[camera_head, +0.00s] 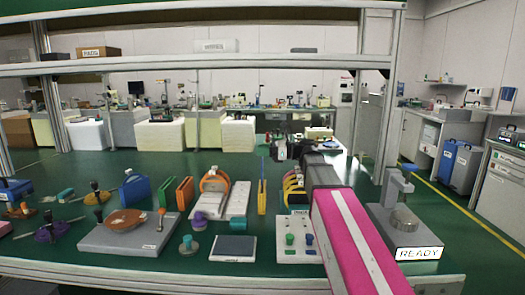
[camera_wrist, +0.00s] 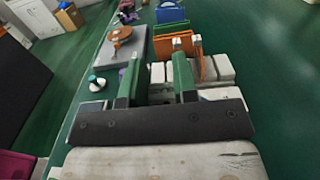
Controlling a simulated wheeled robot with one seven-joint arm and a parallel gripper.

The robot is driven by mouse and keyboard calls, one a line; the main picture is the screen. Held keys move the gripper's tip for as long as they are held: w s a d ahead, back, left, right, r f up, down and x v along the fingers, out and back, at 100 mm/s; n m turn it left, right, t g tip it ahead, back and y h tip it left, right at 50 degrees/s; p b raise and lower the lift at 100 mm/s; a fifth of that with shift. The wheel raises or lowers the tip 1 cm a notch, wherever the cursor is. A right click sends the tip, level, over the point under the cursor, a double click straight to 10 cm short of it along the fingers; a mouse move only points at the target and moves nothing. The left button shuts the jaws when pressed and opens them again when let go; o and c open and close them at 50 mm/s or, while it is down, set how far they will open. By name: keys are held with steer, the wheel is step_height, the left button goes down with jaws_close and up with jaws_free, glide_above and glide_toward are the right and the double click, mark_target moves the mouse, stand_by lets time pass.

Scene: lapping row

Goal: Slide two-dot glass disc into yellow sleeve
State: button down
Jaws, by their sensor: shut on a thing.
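A narrow yellow sleeve (camera_head: 262,196) stands upright near the middle of the bench in the head view. A thin blue upright edge (camera_head: 263,168) shows at its top; I cannot tell whether this is the glass disc. My dark gripper (camera_head: 282,151) is behind and to the right of the sleeve in that view. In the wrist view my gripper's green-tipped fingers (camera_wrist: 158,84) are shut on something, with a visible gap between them. The glass disc and its dots cannot be made out clearly, nor can its contact with the sleeve.
Orange sleeves (camera_head: 184,191), a green sleeve (camera_head: 167,194) and a blue sleeve (camera_head: 135,189) stand to the left. A white stand (camera_head: 238,200) is near the yellow sleeve. A lapping plate (camera_head: 126,221), a dark pad (camera_head: 233,248) and a knob panel (camera_head: 297,253) lie in front.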

steer(key=shift+f, duration=3.15)
steer(key=shift+s+f, duration=0.1)
steer(key=shift+f, duration=0.5)
steer(key=shift+f, duration=0.3)
steer(key=shift+s+f, duration=0.2)
steer(key=shift+f, duration=0.6)
steer(key=shift+r, duration=0.15)
steer(key=shift+w+r, duration=0.15)
steer(key=shift+r, duration=0.65)
steer(key=shift+w+r, duration=0.15)
steer(key=shift+r, duration=2.55)
